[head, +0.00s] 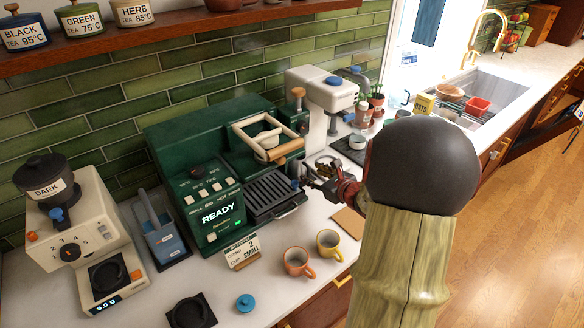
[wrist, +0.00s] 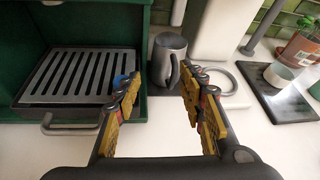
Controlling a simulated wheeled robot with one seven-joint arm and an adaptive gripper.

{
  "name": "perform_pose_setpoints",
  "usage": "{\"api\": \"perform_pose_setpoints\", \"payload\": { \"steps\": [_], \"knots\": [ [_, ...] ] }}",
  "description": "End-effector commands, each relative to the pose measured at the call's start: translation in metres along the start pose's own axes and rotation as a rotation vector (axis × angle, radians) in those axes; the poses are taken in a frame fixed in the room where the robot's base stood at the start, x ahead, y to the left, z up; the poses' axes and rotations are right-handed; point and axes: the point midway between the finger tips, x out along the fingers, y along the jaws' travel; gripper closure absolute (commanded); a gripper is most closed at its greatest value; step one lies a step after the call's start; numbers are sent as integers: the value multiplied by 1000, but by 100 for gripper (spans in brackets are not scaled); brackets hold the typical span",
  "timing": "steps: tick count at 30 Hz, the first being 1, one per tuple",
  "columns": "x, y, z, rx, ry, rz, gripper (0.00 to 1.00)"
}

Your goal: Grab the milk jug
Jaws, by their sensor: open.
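The milk jug is a small grey metal jug (wrist: 168,58) standing on a dark base just right of the coffee machine in the wrist view. Its handle faces toward me and to the right. My gripper (wrist: 161,82) is open, with its yellow-padded fingers spread to the left and right of the jug in the picture. The jug appears just beyond the fingertips; I cannot tell whether they touch it. In the head view my gripper (head: 316,180) is beside the machine's drip tray, and I cannot make out the jug there.
The green coffee machine (head: 205,165) with its slotted drip tray (wrist: 80,75) is close on the left. A cream appliance (head: 322,95) stands behind. An orange mug (head: 297,262) and a yellow mug (head: 329,243) stand nearer the front. A potted plant (wrist: 300,50) is at right.

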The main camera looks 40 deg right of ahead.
Motion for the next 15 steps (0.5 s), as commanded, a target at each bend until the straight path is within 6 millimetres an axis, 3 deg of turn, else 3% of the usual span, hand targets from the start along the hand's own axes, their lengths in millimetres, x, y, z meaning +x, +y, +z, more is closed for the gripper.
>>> {"api": "perform_pose_setpoints", "payload": {
  "steps": [4, 15],
  "knots": [
    [2, -20, -16, 66, 5, -50, 60],
    [34, -20, -17, 67, 5, -50, 60]
  ]
}}
